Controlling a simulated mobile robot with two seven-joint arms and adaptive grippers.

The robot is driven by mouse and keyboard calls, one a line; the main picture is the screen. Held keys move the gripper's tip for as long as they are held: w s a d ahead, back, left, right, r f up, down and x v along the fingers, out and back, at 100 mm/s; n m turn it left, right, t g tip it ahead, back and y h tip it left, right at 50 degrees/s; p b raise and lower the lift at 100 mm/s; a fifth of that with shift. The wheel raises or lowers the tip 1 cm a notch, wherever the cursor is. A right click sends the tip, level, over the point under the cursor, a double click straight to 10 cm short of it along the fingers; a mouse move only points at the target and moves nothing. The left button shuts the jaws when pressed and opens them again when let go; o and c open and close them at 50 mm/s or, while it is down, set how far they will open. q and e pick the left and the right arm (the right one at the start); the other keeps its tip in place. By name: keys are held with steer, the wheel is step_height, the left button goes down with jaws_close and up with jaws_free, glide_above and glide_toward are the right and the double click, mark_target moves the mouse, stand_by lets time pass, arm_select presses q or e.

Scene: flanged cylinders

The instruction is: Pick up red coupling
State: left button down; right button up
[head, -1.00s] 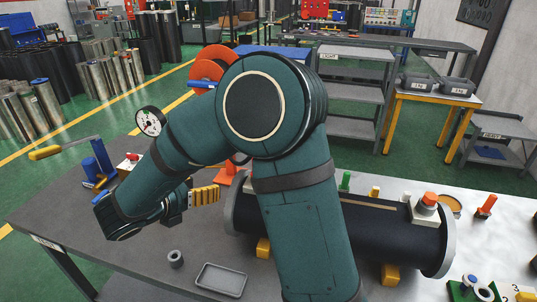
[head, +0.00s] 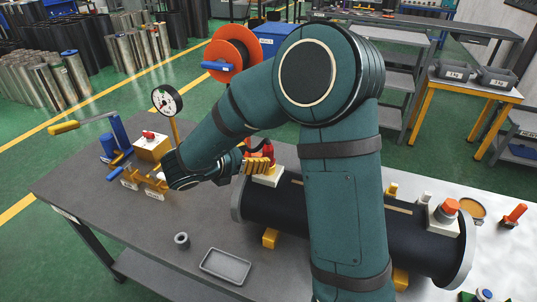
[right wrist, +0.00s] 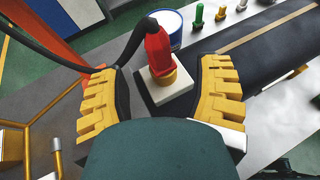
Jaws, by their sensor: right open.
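The red coupling (right wrist: 158,50) stands upright in the right wrist view, with a yellow lower ring and a white square base under it. A black hose bends away from its top to the left. In the head view, the red coupling (head: 262,148) shows partly behind my right gripper (head: 257,166), near the left flange of the black cylinder. My right gripper (right wrist: 160,82) is open. Its two yellow ridged fingers are on either side of the coupling, with visible gaps in the wrist view. My left gripper is not in view.
A large black flanged cylinder (head: 283,205) lies on the table, partly hidden by my arm. A grey tray (head: 226,267) and a small grey ring (head: 182,240) lie in front. A gauge (head: 167,101) and a blue clamp-like tool (head: 118,131) stand at the left.

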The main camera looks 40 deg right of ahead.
mark_target(264, 154)
steer(key=p+x, duration=0.1)
steer(key=x, duration=0.5)
steer(key=shift+d+f, duration=0.1)
steer(key=shift+d, duration=0.1)
jaws_close()
